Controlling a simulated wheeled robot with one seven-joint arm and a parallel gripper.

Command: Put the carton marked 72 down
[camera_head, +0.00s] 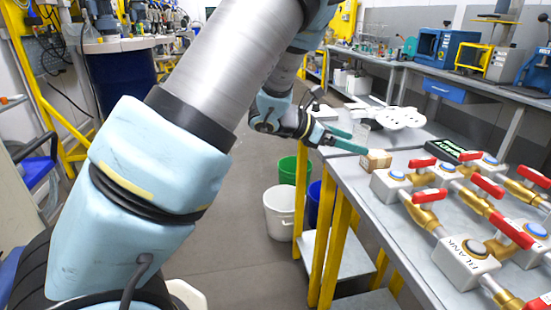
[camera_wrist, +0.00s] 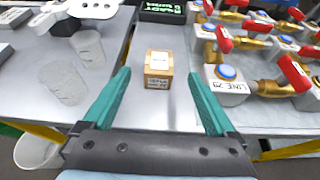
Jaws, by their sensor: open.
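A small brown carton (camera_head: 376,160) rests on the grey bench top near its edge. In the wrist view the carton (camera_wrist: 158,66) stands upright between and just beyond my fingertips, with a pale label on top and a printed label on its front too small to read surely. My gripper (camera_head: 358,141) has teal fingers and is spread wide. In the wrist view my gripper (camera_wrist: 160,76) shows clear gaps on both sides of the carton, with nothing held.
Brass valves with red handles (camera_head: 426,194) and white button boxes (camera_head: 466,257) fill the bench right of the carton. A black sign (camera_wrist: 166,11) lies behind it. Clear cups (camera_wrist: 62,82) and a white part (camera_head: 400,117) are to the left. Buckets (camera_head: 281,211) stand below.

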